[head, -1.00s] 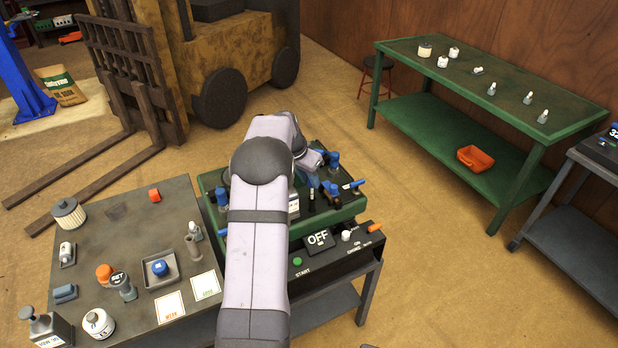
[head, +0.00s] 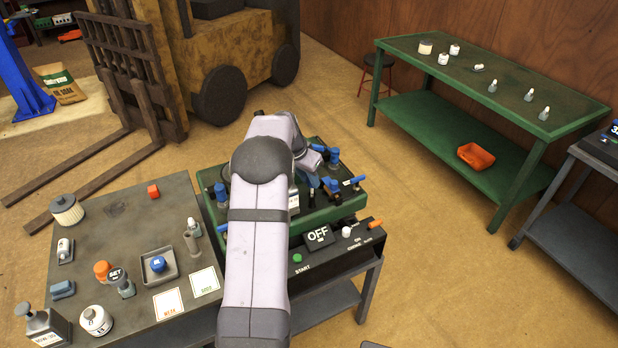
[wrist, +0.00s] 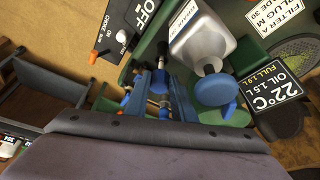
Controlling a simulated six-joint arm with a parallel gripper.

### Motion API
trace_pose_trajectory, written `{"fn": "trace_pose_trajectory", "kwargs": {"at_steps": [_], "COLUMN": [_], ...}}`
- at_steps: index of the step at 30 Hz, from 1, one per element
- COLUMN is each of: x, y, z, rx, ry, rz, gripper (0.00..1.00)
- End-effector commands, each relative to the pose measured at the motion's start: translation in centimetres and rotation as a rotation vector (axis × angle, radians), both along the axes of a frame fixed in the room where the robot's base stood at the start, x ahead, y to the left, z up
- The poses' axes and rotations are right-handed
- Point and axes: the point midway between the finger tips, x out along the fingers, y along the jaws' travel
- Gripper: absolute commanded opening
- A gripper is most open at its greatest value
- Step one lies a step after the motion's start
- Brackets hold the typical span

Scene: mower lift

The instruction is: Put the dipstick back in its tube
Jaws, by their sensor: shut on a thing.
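My gripper (wrist: 159,92) shows in the wrist view with its two blue-grey fingers close together. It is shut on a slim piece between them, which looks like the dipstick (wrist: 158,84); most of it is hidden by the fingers. In the head view my gripper (head: 318,183) is low over the green mower deck (head: 335,211), largely behind my arm. I cannot make out the dipstick tube's mouth in either view, nor whether the dipstick's tip is in it.
The black control panel with an OFF sign (head: 318,235) is at the deck's front. The grey table (head: 120,235) at left holds several bottles and trays.

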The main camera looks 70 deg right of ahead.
Motion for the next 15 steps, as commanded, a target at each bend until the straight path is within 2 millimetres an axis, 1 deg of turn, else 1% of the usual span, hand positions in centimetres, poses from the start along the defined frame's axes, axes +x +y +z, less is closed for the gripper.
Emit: {"fn": "trace_pose_trajectory", "kwargs": {"at_steps": [1,9,15], "x": [0.0,0.0,0.0], "y": [0.0,0.0,0.0], "z": [-0.4,-1.5,-1.8], "rx": [0.0,0.0,0.0], "ry": [0.0,0.0,0.0], "rz": [0.0,0.0,0.0], "gripper": [0.01,0.01,0.01]}}
